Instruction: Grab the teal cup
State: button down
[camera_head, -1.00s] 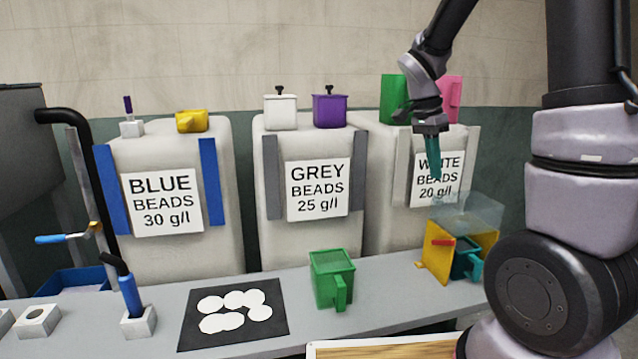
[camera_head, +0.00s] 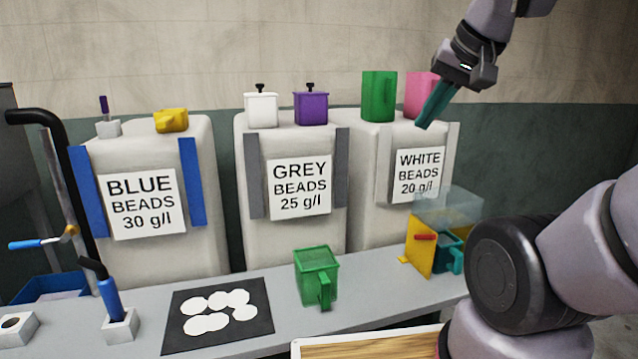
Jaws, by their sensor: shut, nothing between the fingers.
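The teal cup (camera_head: 447,254) stands on the grey bench at the right. It sits beside a yellow panel (camera_head: 420,245) with a red handle, below a clear box-like cover (camera_head: 448,207). Its handle points to the right and towards me, and part of its body is hidden by the panel. My gripper (camera_head: 431,115) is high above the cup, in front of the white beads bin's upper right part. Its teal fingers are shut, empty and point down to the left.
A green cup (camera_head: 316,275) stands on the bench (camera_head: 375,292) left of the teal cup. A black mat (camera_head: 240,335) with white discs lies further left. Three bead bins stand behind, with a tall green jug (camera_head: 379,97) and a pink jug (camera_head: 418,92) on the right one.

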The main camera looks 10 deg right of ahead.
aim_at(448, 257)
jog(key=l, duration=0.5)
jog(key=i+l+z, duration=0.15)
jog(key=l, duration=0.35)
jog(key=z, duration=0.4)
jog(key=j+z, duration=0.1)
jog(key=z, duration=0.3)
jog(key=k+z, duration=0.1)
jog(key=z, duration=0.3)
jog(key=j+z, duration=0.1)
jog(key=z, duration=0.3)
